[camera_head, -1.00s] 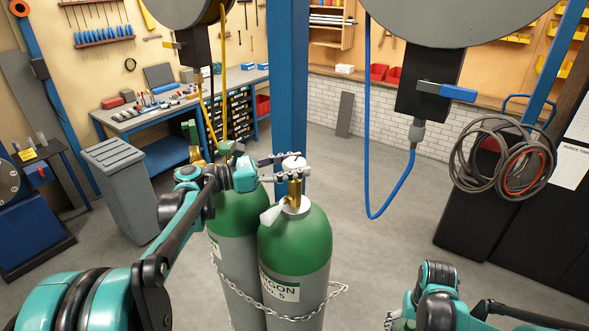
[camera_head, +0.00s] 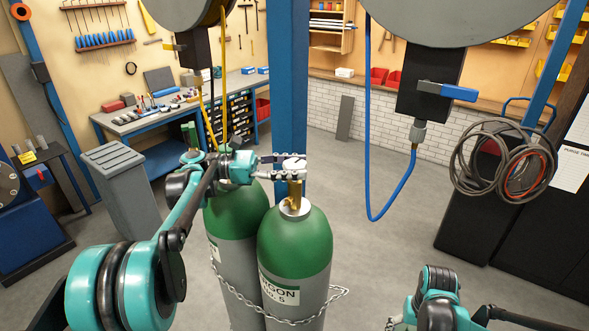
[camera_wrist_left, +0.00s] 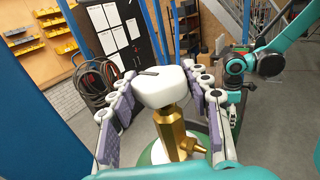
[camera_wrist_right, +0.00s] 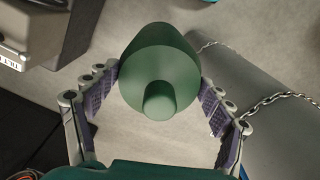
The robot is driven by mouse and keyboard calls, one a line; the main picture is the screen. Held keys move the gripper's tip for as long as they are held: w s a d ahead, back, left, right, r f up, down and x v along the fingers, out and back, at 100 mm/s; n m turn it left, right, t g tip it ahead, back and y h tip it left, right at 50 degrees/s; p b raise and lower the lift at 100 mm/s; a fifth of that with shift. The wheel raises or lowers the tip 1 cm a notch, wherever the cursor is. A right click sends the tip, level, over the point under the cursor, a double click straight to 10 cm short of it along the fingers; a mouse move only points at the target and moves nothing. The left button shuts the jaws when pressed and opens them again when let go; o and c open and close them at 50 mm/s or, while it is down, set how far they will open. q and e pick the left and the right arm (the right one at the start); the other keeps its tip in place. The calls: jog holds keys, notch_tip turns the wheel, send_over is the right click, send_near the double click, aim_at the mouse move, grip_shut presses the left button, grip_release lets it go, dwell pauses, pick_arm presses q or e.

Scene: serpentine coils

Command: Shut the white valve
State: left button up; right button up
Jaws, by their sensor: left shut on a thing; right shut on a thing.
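The white valve (camera_head: 294,164) is a white handle on a brass stem, on top of the front green-and-grey gas cylinder (camera_head: 294,245). My left gripper (camera_head: 286,167) reaches it from the left, with one finger on each side. In the left wrist view the white valve (camera_wrist_left: 161,87) sits between the finger pads, above the brass body (camera_wrist_left: 172,130). My right gripper (camera_wrist_right: 160,90) is shut on a green cap-like piece (camera_wrist_right: 160,65) with a round knob, seen in the right wrist view. In the head view that piece is mostly hidden at the lower right.
A second green cylinder (camera_head: 230,215) stands close on the left, its top partly hidden by my left arm. A chain (camera_head: 335,294) runs around both. A blue post (camera_head: 288,95) rises just behind. A blue hose (camera_head: 390,205) hangs to the right.

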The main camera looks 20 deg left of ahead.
pick_arm(q)
jog(key=o, duration=1.2)
jog(key=v, duration=1.2)
